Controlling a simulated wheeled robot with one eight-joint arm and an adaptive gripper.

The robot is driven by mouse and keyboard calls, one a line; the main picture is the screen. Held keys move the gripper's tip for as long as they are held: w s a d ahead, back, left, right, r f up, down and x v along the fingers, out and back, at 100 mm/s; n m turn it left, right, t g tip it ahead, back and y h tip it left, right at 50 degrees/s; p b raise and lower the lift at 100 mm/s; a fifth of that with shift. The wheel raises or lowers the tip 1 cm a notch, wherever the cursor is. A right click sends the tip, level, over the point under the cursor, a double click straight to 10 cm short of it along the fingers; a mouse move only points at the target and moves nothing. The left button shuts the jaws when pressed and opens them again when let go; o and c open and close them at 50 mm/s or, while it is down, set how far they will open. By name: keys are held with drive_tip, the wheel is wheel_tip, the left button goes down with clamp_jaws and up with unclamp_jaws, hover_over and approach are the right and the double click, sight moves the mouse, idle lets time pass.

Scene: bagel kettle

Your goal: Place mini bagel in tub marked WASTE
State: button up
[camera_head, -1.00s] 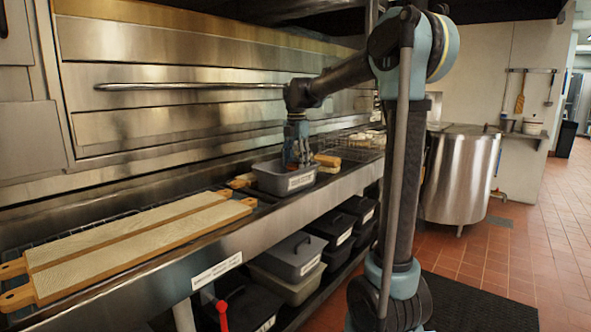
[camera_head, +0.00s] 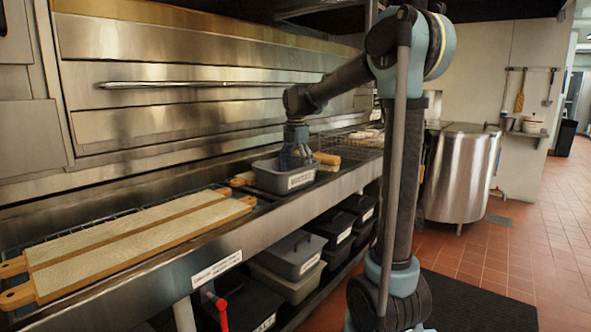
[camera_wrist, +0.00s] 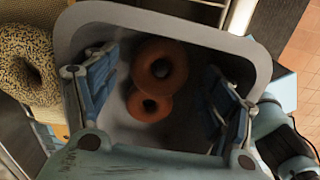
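The grey tub (camera_head: 268,182) stands on the steel counter with a white label on its front; the lettering is too small to read surely. In the wrist view the tub (camera_wrist: 180,22) fills most of the picture. Inside it lie two orange-brown ring bagels, an upper one (camera_wrist: 145,73) and a lower one (camera_wrist: 135,107), touching or overlapping. My gripper (camera_head: 296,160) is over and partly within the tub. In the wrist view my gripper (camera_wrist: 162,92) has its blue fingers spread wide on either side of the bagels, gripping neither.
A large seeded bagel (camera_wrist: 38,50) sits outside the tub, at the left. Long wooden boards (camera_head: 140,238) lie on the counter at the left. Lidded bins (camera_head: 297,254) stand on the shelf below. A steel kettle (camera_head: 462,175) stands at the right.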

wheel_tip(320, 180, up, 13)
drive_tip(key=s+d+f+m+t, duration=0.1)
drive_tip(key=s+d+f+m, duration=0.55)
drive_tip(key=s, duration=0.25)
drive_tip(key=s+d+f+m, duration=0.6)
drive_tip(key=s+d+m, duration=0.1)
drive_tip(key=s, duration=0.1)
drive_tip(key=s+d+f+m, duration=0.3)
drive_tip(key=s+f+m, duration=0.4)
drive_tip(key=f, duration=0.3)
drive_tip(key=s+d+f+m+t, duration=0.1)
drive_tip(key=s+d+f+m, duration=0.2)
drive_tip(key=s+f+m, duration=0.4)
wheel_tip(320, 180, down, 4)
drive_tip(key=shift+s+d+r, duration=0.25)
drive_tip(key=shift+s, duration=1)
drive_tip(key=shift+w+f, duration=0.2)
drive_tip(key=shift+w, duration=0.25)
